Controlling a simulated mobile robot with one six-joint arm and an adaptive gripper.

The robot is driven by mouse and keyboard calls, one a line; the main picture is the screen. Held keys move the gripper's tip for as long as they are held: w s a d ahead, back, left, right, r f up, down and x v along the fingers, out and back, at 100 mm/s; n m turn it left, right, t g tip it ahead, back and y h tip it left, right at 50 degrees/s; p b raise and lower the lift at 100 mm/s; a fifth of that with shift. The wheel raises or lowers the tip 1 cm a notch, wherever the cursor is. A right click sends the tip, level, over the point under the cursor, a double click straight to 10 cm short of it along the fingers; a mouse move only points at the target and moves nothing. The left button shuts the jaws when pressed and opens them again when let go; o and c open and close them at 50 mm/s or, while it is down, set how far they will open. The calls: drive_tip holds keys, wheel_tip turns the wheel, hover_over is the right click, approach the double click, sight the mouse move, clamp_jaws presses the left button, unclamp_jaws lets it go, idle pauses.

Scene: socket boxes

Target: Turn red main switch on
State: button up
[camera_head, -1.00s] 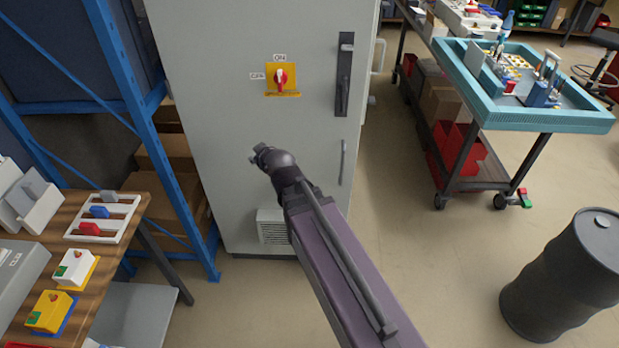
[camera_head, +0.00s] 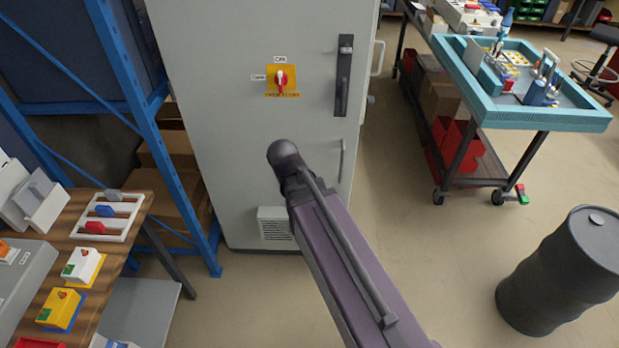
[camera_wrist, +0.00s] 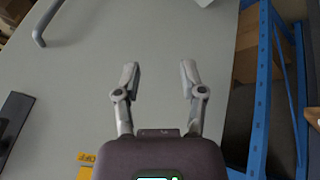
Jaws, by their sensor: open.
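The red main switch (camera_head: 281,80) sits on a yellow plate (camera_head: 270,90) on the front of the tall grey cabinet (camera_head: 215,130). Its red handle looks roughly upright. One small label is above the plate and one is to its left. In the wrist view, a corner of yellow plate (camera_wrist: 86,157) shows at the bottom edge; the red handle is out of sight there. My gripper (camera_wrist: 159,76) is open and empty, its two fingers spread before the grey cabinet front. In the head view my arm hides the gripper, and the arm's end is below the switch.
A black door handle (camera_head: 343,80) is right of the switch, and a grey bar handle (camera_head: 341,160) is lower down. A blue rack (camera_head: 150,125) stands left of the cabinet. A wooden table (camera_head: 130,210) with switch boxes is at left, a black barrel (camera_head: 555,280) at right.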

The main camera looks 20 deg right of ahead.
drive_tip(key=s+d+r+m+g+h+p, duration=0.1)
drive_tip(key=s+d+m+g+h, duration=0.1)
drive_tip(key=s+d+g, duration=0.1)
drive_tip(key=shift+s+d+h, duration=0.3)
drive_tip(key=shift+s+d, duration=0.55)
drive_tip(key=shift+s, duration=0.05)
drive_tip(key=s+a+f+m+g+y, duration=0.1)
drive_tip(key=s+a+g+y, duration=0.1)
drive_tip(key=s+y, duration=0.2)
drive_tip(key=shift+s+f+m+g+y, duration=0.3)
drive_tip(key=shift+s+f+m, duration=0.1)
drive_tip(key=shift+s, duration=0.6)
idle(0.7)
